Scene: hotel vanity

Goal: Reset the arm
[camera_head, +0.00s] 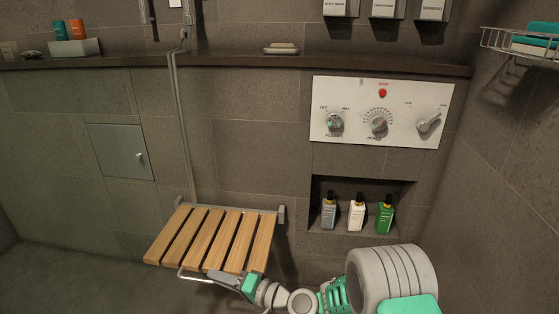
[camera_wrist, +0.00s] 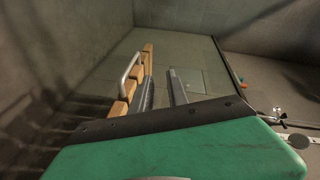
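My gripper (camera_head: 213,275) is low at the front edge of the wooden slatted fold-down seat (camera_head: 208,238). The seat is down, sticking out from the wall. A metal bar handle (camera_head: 190,277) runs along its front edge, close to my gripper. In the wrist view my gripper (camera_wrist: 162,82) has its two fingers apart with nothing between them. The handle (camera_wrist: 130,70) and the seat's slats (camera_wrist: 147,58) lie just left of the left finger, outside the gap. I cannot tell whether the finger touches them.
A control panel (camera_head: 381,111) with knobs is on the wall above a niche (camera_head: 318,187) holding several bottles. A long ledge (camera_head: 230,62) runs above, and a wire basket (camera_head: 515,40) hangs at the upper right. A small wall hatch (camera_head: 120,150) is at left. The floor (camera_head: 60,278) at left is clear.

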